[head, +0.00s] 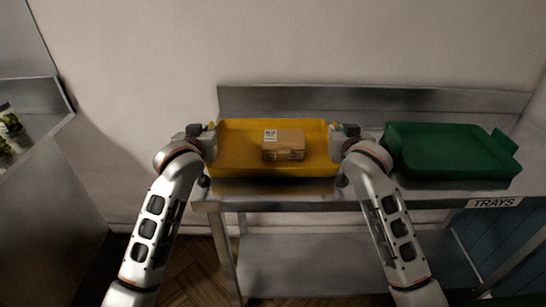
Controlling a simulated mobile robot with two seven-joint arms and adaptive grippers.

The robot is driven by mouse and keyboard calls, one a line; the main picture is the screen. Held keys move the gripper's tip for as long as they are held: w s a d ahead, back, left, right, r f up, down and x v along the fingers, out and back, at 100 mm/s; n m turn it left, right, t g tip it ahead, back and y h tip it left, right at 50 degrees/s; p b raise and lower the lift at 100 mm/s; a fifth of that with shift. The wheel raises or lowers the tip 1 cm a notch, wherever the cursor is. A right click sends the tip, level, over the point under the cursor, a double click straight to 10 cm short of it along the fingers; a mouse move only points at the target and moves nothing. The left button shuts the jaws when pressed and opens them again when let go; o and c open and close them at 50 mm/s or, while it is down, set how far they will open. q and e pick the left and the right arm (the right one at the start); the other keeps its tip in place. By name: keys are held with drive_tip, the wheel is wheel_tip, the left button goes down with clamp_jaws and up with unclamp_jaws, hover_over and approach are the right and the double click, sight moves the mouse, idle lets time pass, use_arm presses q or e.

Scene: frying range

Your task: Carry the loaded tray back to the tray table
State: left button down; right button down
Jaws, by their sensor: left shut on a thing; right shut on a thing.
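A yellow tray (231,157) is in the middle of the head view, held level at its two short ends. A small brown carton (284,151) with a white label sits inside it. My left gripper (209,138) is shut on the tray's left end. My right gripper (337,140) is shut on its right end. The steel tray table (300,198), with a "TRAYS" label at its front right, is under and behind the yellow tray. I cannot tell whether the tray touches the tabletop.
A green tray (450,152) stands on the table's right part, close to my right gripper. A raised back edge (380,99) runs along the wall. A lower shelf (310,262) is below.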

use_arm(q)
drive_tip(key=shift+a+f, duration=0.1)
drive_tip(key=shift+f, duration=0.45)
use_arm(e)
drive_tip(key=shift+d+f, duration=0.1)
drive_tip(key=shift+f, duration=0.45)
use_arm(q)
drive_tip(key=c, duration=2.1)
unclamp_jaws()
drive_tip(key=shift+r, duration=0.15)
drive_tip(key=shift+c, duration=0.2)
use_arm(e)
drive_tip(key=c, duration=2.1)
unclamp_jaws()
drive_tip(key=shift+r, duration=0.15)
drive_tip(key=shift+c, duration=0.2)
use_arm(q)
drive_tip(key=shift+s, duration=0.1)
drive_tip(key=shift+s+r, duration=0.1)
drive_tip(key=shift+s, duration=0.2)
drive_tip(key=v, duration=1.1)
use_arm(e)
drive_tip(key=v, duration=1.2)
use_arm(q)
drive_tip(key=shift+r, duration=0.1)
drive_tip(key=shift+s, duration=0.1)
